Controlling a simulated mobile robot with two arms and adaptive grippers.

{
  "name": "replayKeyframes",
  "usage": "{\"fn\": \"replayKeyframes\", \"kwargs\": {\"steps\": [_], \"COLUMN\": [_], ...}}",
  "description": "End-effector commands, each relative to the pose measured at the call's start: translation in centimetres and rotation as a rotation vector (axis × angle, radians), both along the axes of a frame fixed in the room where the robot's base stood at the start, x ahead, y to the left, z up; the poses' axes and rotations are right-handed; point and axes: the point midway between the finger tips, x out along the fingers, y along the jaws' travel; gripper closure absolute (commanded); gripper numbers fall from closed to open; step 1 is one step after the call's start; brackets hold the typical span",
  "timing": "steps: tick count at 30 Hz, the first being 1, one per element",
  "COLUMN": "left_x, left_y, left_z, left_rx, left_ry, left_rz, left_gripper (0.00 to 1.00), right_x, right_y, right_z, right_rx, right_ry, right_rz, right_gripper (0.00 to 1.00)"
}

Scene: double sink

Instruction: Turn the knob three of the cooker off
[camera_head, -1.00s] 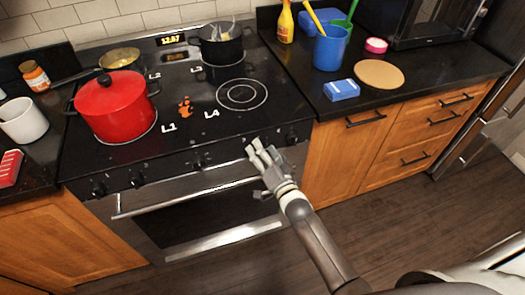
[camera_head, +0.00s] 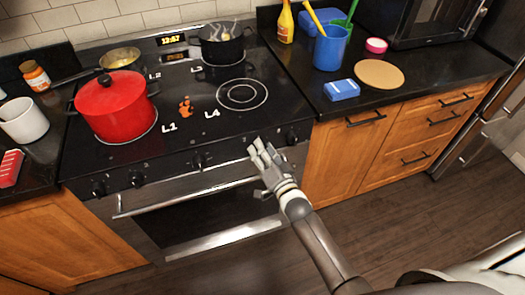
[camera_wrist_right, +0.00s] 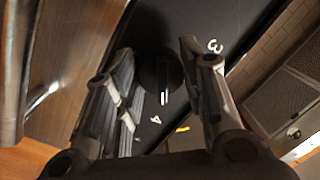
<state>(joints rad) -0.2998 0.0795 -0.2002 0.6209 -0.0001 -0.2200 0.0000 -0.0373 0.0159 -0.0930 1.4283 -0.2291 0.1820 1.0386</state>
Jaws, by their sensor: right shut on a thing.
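The cooker (camera_head: 190,205) has a black front panel with several black knobs. Knobs show at the left (camera_head: 98,188) and (camera_head: 137,178), near the middle (camera_head: 198,160) and at the right end (camera_head: 292,138). My right gripper (camera_head: 257,147) is at the panel between the last two of these and hides the knob there. In the right wrist view, a black knob (camera_wrist_right: 158,74) with a white mark sits between the fingers, with a printed 3 beside it. My right gripper (camera_wrist_right: 157,52) is shut on this knob. My left gripper is out of view.
A red pot (camera_head: 115,108), a pan (camera_head: 121,58) and a steaming black pot (camera_head: 221,46) stand on the hob. The oven handle (camera_head: 190,189) runs below the knobs. The floor in front (camera_head: 400,215) is clear.

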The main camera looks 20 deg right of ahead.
Motion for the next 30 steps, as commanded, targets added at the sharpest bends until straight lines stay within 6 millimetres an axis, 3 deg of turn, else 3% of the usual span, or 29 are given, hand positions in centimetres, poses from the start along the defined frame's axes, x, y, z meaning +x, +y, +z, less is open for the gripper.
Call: {"fn": "replayKeyframes", "kwargs": {"steps": [30], "left_x": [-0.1], "left_y": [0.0], "left_z": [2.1], "left_rx": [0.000], "left_ry": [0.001], "left_rz": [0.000], "left_gripper": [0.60], "right_x": [0.0], "right_y": [-0.2], "right_z": [0.1], "right_rx": [-0.831], "right_ry": [-0.026], "right_rz": [0.000], "right_gripper": [0.86]}}
